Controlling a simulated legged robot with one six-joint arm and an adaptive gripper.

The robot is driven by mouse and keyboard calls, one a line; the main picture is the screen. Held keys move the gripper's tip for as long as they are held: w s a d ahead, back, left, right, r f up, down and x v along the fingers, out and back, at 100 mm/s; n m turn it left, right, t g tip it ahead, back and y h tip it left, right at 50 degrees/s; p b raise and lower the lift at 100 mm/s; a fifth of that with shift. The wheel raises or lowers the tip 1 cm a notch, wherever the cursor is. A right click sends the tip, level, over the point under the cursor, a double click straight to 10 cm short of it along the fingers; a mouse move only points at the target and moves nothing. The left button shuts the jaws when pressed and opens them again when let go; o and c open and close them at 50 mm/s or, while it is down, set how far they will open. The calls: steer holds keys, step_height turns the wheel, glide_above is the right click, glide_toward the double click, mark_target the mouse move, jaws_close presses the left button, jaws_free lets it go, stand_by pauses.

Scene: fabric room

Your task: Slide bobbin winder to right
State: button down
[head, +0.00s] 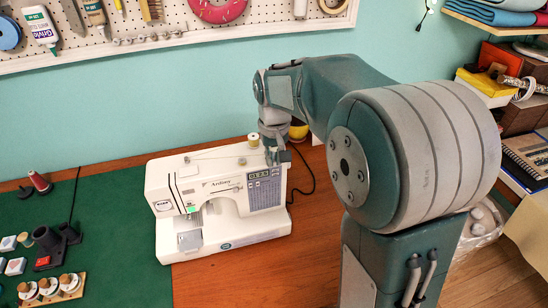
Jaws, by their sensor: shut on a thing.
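The white sewing machine (218,190) stands upright on the wooden table, with a display and a key panel at its right end. My gripper (274,158) points down at the top right end of the machine. It is shut on the bobbin winder there. The fingers and the machine's top hide the winder, so its exact position cannot be told. A thread spool (253,140) stands on the machine's top just left of my gripper, with thread running left from it.
A green cutting mat (110,235) with spools and small blocks covers the table's left side. A black cord (301,187) lies right of the machine. A yellow item (298,132) sits behind my gripper. A pegboard (170,40) hangs above. Bare wood (300,260) is free in front.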

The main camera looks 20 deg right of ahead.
steer(key=shift+d, duration=0.6)
steer(key=c, duration=0.7)
jaws_free()
step_height(320, 180, up, 12)
steer(key=shift+f, duration=0.1)
steer(key=s+f+t, duration=0.1)
steer(key=s+t, duration=0.1)
steer(key=s, duration=0.5)
steer(key=s+a+f+t, duration=0.1)
steer(key=s+f, duration=0.1)
steer(key=s, duration=0.5)
steer(key=s+f+t, duration=0.2)
steer(key=s, duration=0.5)
steer(key=shift+s+a+f+t, duration=0.1)
steer(key=shift+s+a+t, duration=0.05)
steer(key=shift+s+t, duration=0.15)
